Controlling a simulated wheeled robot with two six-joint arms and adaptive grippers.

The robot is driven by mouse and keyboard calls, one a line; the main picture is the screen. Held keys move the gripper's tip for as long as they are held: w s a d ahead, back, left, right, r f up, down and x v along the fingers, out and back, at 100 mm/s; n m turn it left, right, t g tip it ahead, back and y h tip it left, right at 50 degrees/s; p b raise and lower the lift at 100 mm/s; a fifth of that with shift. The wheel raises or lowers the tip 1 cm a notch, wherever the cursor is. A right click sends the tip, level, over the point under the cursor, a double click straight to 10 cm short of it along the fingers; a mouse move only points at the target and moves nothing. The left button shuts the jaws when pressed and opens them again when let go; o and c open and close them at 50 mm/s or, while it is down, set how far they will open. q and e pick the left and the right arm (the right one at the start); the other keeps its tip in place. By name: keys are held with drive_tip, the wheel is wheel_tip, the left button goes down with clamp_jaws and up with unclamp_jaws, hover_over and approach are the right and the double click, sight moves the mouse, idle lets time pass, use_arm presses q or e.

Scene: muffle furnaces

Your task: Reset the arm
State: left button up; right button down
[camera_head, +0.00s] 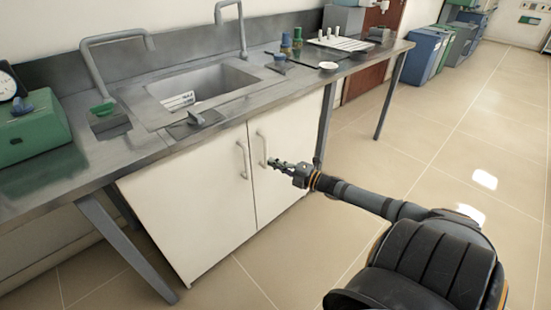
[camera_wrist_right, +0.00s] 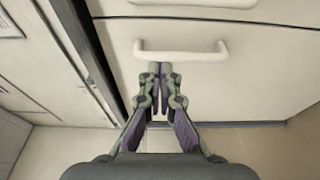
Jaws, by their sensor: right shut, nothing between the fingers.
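My right gripper (camera_head: 278,164) reaches in from the right in the head view, in front of the white cabinet (camera_head: 190,205) under the sink bench. It is shut and empty. In the right wrist view its fingertips (camera_wrist_right: 160,68) are together, just below a white cabinet handle (camera_wrist_right: 180,50) in the picture. I cannot tell whether the fingers touch the handle. In the head view the two door handles (camera_head: 243,160) are side by side, and both doors look shut. My left gripper is not in view.
A steel bench (camera_head: 150,155) with a sink (camera_head: 205,85) runs along the wall. A green device (camera_head: 35,130) stands at its left; bottles (camera_head: 286,42) and a white rack (camera_head: 340,43) stand farther back. Bins (camera_head: 425,50) line the back wall. The tiled floor (camera_head: 450,130) at right is clear.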

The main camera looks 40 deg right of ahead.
idle(0.3)
drive_tip(key=s+f+m+g+h, duration=0.4)
drive_tip(key=f+m, duration=0.4)
drive_tip(key=f, duration=0.7)
drive_tip(key=s+a+f+m+g+h, duration=0.1)
drive_tip(key=s+a+f+m+g, duration=0.35)
drive_tip(key=s+f, duration=0.4)
drive_tip(key=s+a+f+m+g+h, duration=0.25)
drive_tip(key=s+a+f+m, duration=0.3)
drive_tip(key=f, duration=0.55)
drive_tip(key=s+a+f+m+g+y, duration=0.2)
drive_tip(key=s+a+f+m+g, duration=0.15)
drive_tip(key=s+a, duration=0.5)
use_arm(q)
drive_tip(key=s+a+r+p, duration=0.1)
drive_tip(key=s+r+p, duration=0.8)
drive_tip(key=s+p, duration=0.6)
drive_tip(key=p, duration=0.7)
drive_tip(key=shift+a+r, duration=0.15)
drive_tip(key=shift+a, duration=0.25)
use_arm(e)
drive_tip(key=s+r+g, duration=0.1)
drive_tip(key=s+r, duration=0.3)
drive_tip(key=s, duration=0.4)
drive_tip(key=s+d+r, duration=0.1)
drive_tip(key=s+r, duration=0.3)
drive_tip(key=s, duration=0.5)
drive_tip(key=shift+d+r+n+g, duration=0.15)
drive_tip(key=shift+r+n+g, duration=0.05)
drive_tip(key=shift+n+g, duration=0.15)
